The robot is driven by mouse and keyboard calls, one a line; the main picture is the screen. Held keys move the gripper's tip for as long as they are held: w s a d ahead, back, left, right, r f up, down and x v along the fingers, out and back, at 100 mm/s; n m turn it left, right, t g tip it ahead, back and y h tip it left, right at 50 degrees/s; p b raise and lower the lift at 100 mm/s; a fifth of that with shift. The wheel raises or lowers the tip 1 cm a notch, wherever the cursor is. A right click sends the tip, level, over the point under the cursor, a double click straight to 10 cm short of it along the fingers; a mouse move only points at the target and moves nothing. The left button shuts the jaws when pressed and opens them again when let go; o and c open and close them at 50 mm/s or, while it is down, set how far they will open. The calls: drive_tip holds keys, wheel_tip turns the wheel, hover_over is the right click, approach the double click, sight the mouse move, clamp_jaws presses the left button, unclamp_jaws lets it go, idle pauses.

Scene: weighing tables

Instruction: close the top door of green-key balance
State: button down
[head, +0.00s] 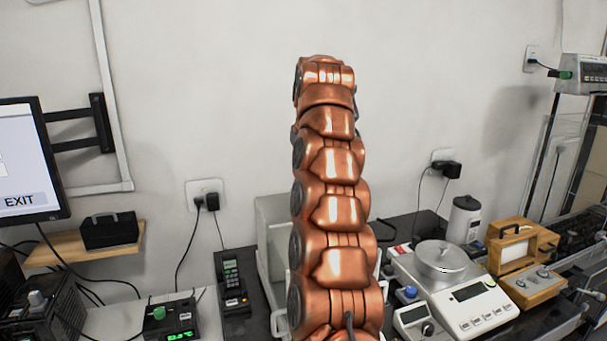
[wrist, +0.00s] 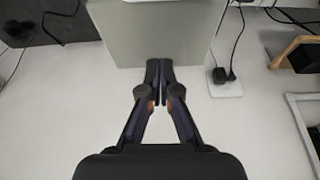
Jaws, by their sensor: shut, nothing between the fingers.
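A pale grey-green boxy case (head: 272,225), apparently a balance housing, stands on the dark bench behind my copper arm. My arm hides most of it, so its keys and top door cannot be made out. In the wrist view a plain pale panel of the case (wrist: 130,35) fills the top middle. My gripper (wrist: 159,66) is shut and empty, with its fingertips together over the panel's lower edge in the picture. I cannot tell whether they touch it. The gripper is not distinguishable in the head view.
A white balance with a round metal pan (head: 442,262) stands to the right, near a wooden-cased instrument (head: 520,250). A handheld keypad device (head: 232,280) and a green-display box (head: 168,322) are to the left. A monitor (head: 25,160) and wall shelf (head: 65,253) stick out at far left.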

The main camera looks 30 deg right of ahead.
drive_tip(key=b+x, duration=0.1)
drive_tip(key=x, duration=0.3)
drive_tip(key=shift+w+f, duration=0.1)
drive_tip(key=shift+f, duration=0.3)
drive_tip(key=shift+x, duration=1.1)
drive_tip(key=shift+s, duration=0.4)
drive_tip(key=shift+s+a+f, duration=0.15)
drive_tip(key=shift+s+a, duration=0.1)
drive_tip(key=shift+s, duration=0.5)
drive_tip(key=shift+s+a+f, duration=0.15)
drive_tip(key=shift+s+a, duration=0.1)
drive_tip(key=shift+s, duration=0.5)
